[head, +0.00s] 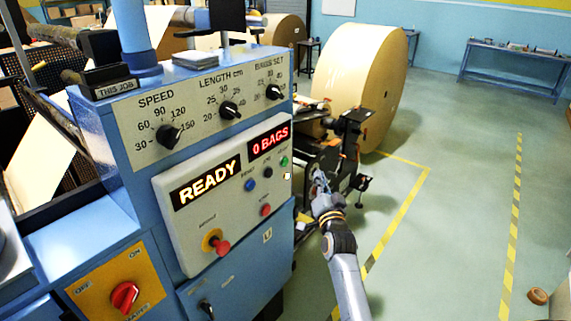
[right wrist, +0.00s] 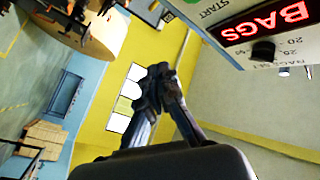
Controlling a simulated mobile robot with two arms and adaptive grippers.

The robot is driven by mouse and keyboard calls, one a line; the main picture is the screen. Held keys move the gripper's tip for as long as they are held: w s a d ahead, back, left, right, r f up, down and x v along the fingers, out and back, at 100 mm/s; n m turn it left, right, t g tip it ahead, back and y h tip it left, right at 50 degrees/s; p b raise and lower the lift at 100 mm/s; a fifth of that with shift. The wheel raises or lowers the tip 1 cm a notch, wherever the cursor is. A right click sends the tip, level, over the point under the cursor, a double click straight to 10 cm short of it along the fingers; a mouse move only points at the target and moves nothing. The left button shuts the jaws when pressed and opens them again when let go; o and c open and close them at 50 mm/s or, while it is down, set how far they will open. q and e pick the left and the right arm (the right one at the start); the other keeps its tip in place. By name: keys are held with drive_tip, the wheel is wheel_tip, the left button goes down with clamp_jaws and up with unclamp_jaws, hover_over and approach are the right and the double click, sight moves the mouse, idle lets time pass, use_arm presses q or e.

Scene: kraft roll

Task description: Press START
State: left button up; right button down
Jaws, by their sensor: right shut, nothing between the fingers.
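In the right wrist view the word START (right wrist: 214,12) shows at the top edge, next to the BAGS display (right wrist: 265,22). My right gripper (head: 319,178) is shut and empty, apart from the panel and to its right. Its shut fingers also show in the wrist view (right wrist: 160,72). My left gripper is not in view.
A red button (head: 266,209) and a red stop knob on yellow (head: 218,245) are lower on the panel. Three dials line the top. A large kraft roll (head: 355,80) stands behind my right gripper. The floor (head: 460,200) at right is mostly clear.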

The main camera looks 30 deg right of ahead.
sight(285, 162)
drive_tip(key=shift+w, duration=0.1)
drive_tip(key=w+a+b, duration=0.3)
drive_tip(key=w, duration=0.5)
drive_tip(key=shift+a+b, duration=0.25)
drive_tip(key=shift+b, duration=0.05)
drive_tip(key=shift+w, duration=0.1)
idle(1.2)
drive_tip(key=shift+w+a, duration=0.15)
drive_tip(key=shift+w, duration=0.15)
